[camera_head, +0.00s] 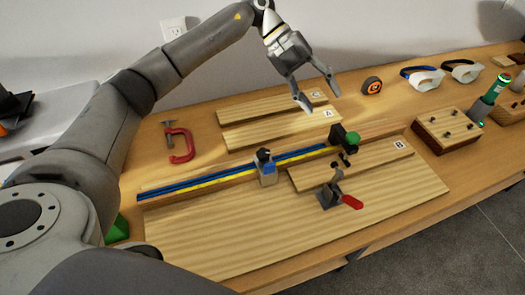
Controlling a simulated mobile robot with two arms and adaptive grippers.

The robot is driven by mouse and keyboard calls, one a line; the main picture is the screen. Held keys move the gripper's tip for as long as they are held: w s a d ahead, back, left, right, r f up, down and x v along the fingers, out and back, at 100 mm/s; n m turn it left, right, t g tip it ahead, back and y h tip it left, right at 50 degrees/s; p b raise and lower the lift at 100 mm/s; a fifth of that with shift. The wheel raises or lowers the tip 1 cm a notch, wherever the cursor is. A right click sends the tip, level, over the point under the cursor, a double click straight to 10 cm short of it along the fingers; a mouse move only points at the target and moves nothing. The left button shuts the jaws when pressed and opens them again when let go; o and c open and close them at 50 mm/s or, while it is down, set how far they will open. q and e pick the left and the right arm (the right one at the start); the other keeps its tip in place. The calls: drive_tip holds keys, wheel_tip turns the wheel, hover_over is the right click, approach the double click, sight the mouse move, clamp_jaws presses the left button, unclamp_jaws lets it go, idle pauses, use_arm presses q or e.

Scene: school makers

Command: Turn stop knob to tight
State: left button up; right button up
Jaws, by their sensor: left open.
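A blue and yellow rail (215,180) runs across a wooden board (225,240) on the workbench. A grey and blue stop block (267,176) sits on the rail, with a small dark knob (263,154) on top. A black block (338,136) with a round green knob (353,138) stands at the rail's right end. I cannot tell for certain which of the two is the stop knob, or how tight either is. My left gripper (317,95) is open and empty, behind and above the rail, apart from both knobs. My right gripper is not in view.
A red-handled toggle clamp (335,192) stands in front of plank B (370,160). Planks C (265,105) and A (260,130) lie behind the rail. A red C-clamp (180,145) lies left, a tape measure (372,86) right. A drilled block (445,130) stands further right.

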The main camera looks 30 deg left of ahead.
sight(263, 151)
use_arm(q)
drive_tip(key=s+a+f+n+g+y+b, duration=0.1)
drive_tip(key=s+a+f+y, duration=0.2)
drive_tip(key=a, duration=0.3)
drive_tip(key=s+a+f+n+g+y+b, duration=0.1)
drive_tip(key=s+a+f+y, duration=0.15)
drive_tip(key=a, duration=0.35)
drive_tip(key=shift+g+y, duration=0.3)
drive_tip(key=shift+y, duration=0.05)
drive_tip(key=p+x, duration=0.1)
drive_tip(key=x, duration=0.9)
drive_tip(key=shift+s+a+f, duration=0.1)
drive_tip(key=shift+s, duration=0.1)
drive_tip(key=c, duration=1)
